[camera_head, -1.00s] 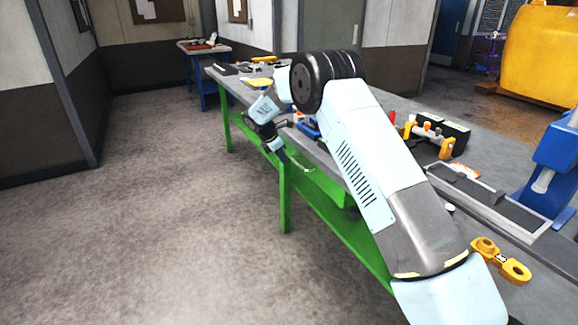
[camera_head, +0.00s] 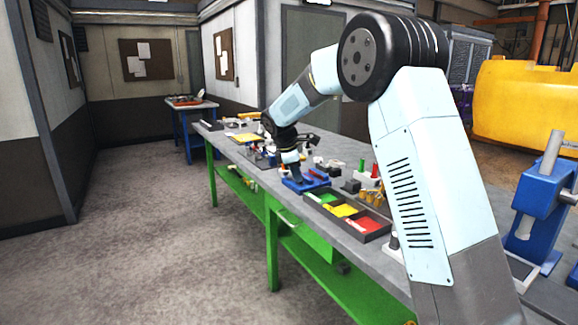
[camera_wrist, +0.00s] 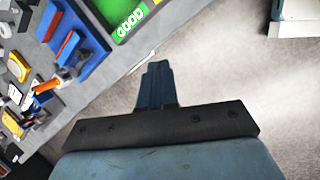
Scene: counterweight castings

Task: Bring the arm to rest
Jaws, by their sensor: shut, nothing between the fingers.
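My arm rises from the right of the head view and bends over at a black joint. Its forearm runs down to the left toward the workbench (camera_head: 246,148). My gripper (camera_head: 292,178) is by the blue tray (camera_head: 306,186) near the bench's front edge; its fingertips are hard to make out there. In the wrist view my gripper (camera_wrist: 157,70) is shut and empty, its fingers together over bare floor beside the bench edge.
A sorting tray (camera_head: 375,236) with green, yellow and red compartments lies on the bench; its green "GOOD" compartment (camera_wrist: 125,18) shows in the wrist view. A blue vice-like machine (camera_head: 540,195) stands at right. Open floor (camera_head: 150,220) lies left of the bench.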

